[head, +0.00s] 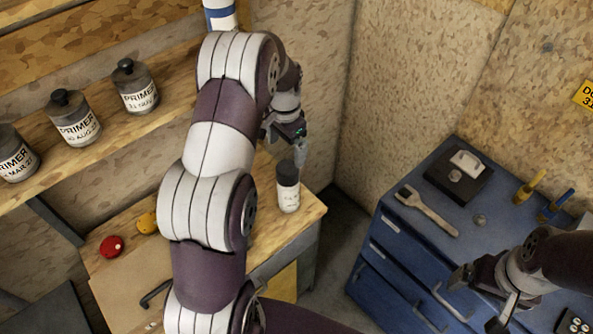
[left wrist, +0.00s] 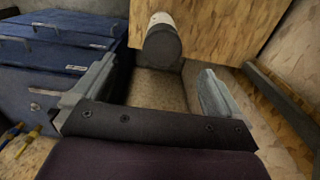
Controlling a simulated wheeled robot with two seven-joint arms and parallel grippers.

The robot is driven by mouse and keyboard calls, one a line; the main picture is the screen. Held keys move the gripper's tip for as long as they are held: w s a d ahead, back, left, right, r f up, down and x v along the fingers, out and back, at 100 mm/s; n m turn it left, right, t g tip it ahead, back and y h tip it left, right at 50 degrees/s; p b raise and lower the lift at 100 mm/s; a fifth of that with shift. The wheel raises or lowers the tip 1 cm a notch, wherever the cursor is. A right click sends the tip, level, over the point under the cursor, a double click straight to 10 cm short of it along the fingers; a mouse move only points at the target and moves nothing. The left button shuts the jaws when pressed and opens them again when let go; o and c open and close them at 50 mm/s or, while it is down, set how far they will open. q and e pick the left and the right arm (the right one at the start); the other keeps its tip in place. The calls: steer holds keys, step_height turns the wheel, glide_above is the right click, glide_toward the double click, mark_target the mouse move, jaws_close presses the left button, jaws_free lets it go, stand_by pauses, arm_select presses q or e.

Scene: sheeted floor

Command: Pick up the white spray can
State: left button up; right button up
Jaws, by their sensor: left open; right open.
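The white spray can (head: 289,195) with a dark cap stands upright near the corner of the wooden workbench (head: 307,215). It also shows in the left wrist view (left wrist: 160,45), dark cap toward the camera, ahead of and between the fingers. My left gripper (head: 300,150) is open and empty, just above and behind the can in the head view. In the left wrist view its fingers (left wrist: 147,88) are wide apart, and the can appears beyond their tips. My right gripper (head: 482,297) is open and empty over the blue cabinet (head: 388,240).
Several grey primer cans (head: 76,118) stand on the wooden shelf at left. A red item (head: 111,245) and a yellow one (head: 147,223) lie on the workbench. A wrench (head: 428,211) and yellow-handled tool (head: 530,187) are on the cabinet. My left arm hides part of the bench.

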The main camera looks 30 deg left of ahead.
mark_target(288, 167)
arm_select(q)
steer(key=f, duration=0.2)
steer(key=f+p, duration=0.1)
steer(key=f, duration=0.1)
steer(key=f+p, duration=0.1)
steer(key=f, duration=0.1)
steer(key=shift+a+f, duration=0.25)
steer(key=shift+a, duration=0.05)
steer(key=f+p, duration=0.2)
steer(key=f, duration=0.1)
steer(key=f+p, duration=0.1)
steer(key=f, duration=0.1)
steer(key=shift+w+d, duration=0.2)
steer(key=shift+w, duration=0.15)
steer(key=shift+a+f, duration=0.1)
steer(key=shift+f, duration=0.3)
steer(key=c, duration=0.9)
steer(key=shift+w, duration=0.1)
jaws_close()
steer(key=shift+r, duration=0.1)
